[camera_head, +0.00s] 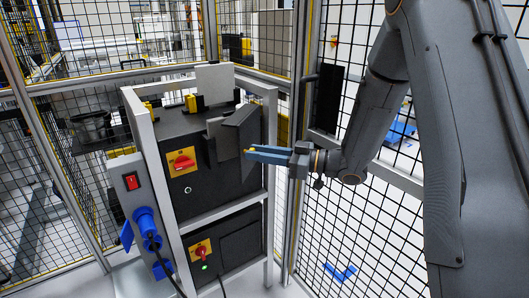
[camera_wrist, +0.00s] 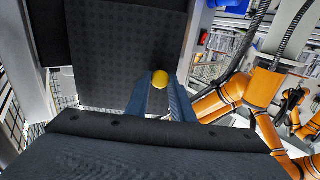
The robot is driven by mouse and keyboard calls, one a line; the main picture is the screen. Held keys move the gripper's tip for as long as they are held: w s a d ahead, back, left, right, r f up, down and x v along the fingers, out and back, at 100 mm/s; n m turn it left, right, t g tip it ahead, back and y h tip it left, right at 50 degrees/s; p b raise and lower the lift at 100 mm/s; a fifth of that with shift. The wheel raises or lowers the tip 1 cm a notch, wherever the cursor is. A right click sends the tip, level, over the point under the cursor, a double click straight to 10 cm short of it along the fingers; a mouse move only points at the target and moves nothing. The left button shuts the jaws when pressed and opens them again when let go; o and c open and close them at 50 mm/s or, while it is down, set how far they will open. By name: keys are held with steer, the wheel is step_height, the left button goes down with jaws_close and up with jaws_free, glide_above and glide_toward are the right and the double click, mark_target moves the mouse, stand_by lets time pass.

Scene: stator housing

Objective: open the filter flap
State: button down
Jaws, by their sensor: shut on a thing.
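The filter flap (camera_head: 236,132) is a dark plate on the upper front of the black cabinet. In the head view it stands at an angle, swung out from the cabinet face. In the wrist view the flap (camera_wrist: 125,50) is a dark dotted panel filling the upper middle. A yellow knob (camera_wrist: 160,79) sits near its lower right edge. My gripper (camera_head: 250,153) has blue fingers and comes from the right. In the wrist view my gripper (camera_wrist: 160,85) is shut on the yellow knob, with one finger on each side. The knob is mostly hidden by the fingers in the head view.
The black cabinet (camera_head: 190,200) stands in a grey frame (camera_head: 270,145). Red rotary switches on yellow plates (camera_head: 182,161) are on its front. A box with a blue plug (camera_head: 147,222) is at left. Mesh fencing (camera_head: 350,235) closes in the right side.

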stand_by(0.3)
steer(key=c, duration=1.6)
jaws_free()
steer(key=shift+o, duration=0.2)
steer(key=shift+r, duration=0.1)
step_height(320, 180, up, 10)
steer(key=b, duration=0.1)
